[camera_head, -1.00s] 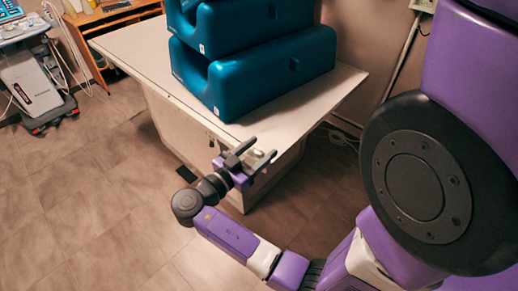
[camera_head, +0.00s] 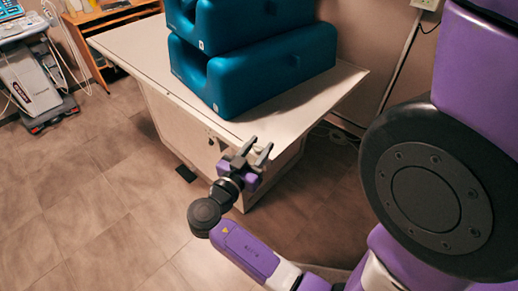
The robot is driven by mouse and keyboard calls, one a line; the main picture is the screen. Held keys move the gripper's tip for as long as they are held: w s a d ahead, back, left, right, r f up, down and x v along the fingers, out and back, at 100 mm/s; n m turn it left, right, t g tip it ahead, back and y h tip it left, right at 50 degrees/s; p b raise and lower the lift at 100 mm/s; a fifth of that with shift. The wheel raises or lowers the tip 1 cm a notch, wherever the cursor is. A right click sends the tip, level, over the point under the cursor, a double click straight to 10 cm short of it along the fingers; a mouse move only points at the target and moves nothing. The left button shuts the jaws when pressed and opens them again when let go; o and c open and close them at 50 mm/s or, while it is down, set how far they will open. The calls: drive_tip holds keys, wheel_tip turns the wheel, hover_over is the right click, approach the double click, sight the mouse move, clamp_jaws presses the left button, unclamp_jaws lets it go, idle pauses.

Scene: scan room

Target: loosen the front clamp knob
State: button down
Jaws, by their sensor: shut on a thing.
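My gripper (camera_head: 260,147) is at the near edge of the white table (camera_head: 130,45), toward its right corner. Its two dark fingers stand a little apart and point up and to the right. They are shut on the front clamp knob, which is small and mostly hidden by the fingers and the purple gripper body. I cannot make out the knob's shape or how far it is turned.
Teal foam blocks (camera_head: 275,75) are stacked on the table, behind my gripper. A wheeled medical cart (camera_head: 35,80) and a wooden desk (camera_head: 105,20) stand at the far left. A cable lies by the wall at right. The floor (camera_head: 90,210) at left is clear.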

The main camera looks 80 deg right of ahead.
drive_tip(key=n+t+b, duration=0.1)
drive_tip(key=t, duration=0.1)
drive_tip(key=n+t+b, duration=0.1)
drive_tip(key=n+t, duration=0.1)
drive_tip(key=n+t+h+b, duration=0.1)
drive_tip(key=t+b, duration=0.1)
drive_tip(key=t, duration=0.1)
drive_tip(key=shift+a+f+n, duration=0.1)
drive_tip(key=shift+f+n, duration=0.15)
drive_tip(key=shift+n, duration=0.05)
drive_tip(key=n+t+b, duration=0.1)
drive_tip(key=n+t, duration=0.1)
drive_tip(key=t, duration=0.1)
drive_tip(key=n+t+y+b, duration=0.1)
drive_tip(key=t, duration=0.1)
drive_tip(key=shift+r+n+t, duration=0.15)
drive_tip(key=shift+n+t, duration=0.25)
drive_tip(key=n+t+y, duration=0.1)
drive_tip(key=t, duration=0.1)
drive_tip(key=n+t+y+p, duration=0.2)
drive_tip(key=n+t+y, duration=0.1)
drive_tip(key=shift+r+t, duration=0.3)
drive_tip(key=shift+n+t+y+p, duration=0.9)
drive_tip(key=shift+n+y, duration=0.1)
drive_tip(key=shift+y, duration=0.1)
drive_tip(key=shift+f+n+t+y+p, duration=0.15)
drive_tip(key=shift+n+t+y+p, duration=0.25)
drive_tip(key=shift+n+y+p, duration=0.15)
drive_tip(key=shift+f+y, duration=0.1)
drive_tip(key=shift+y, duration=0.15)
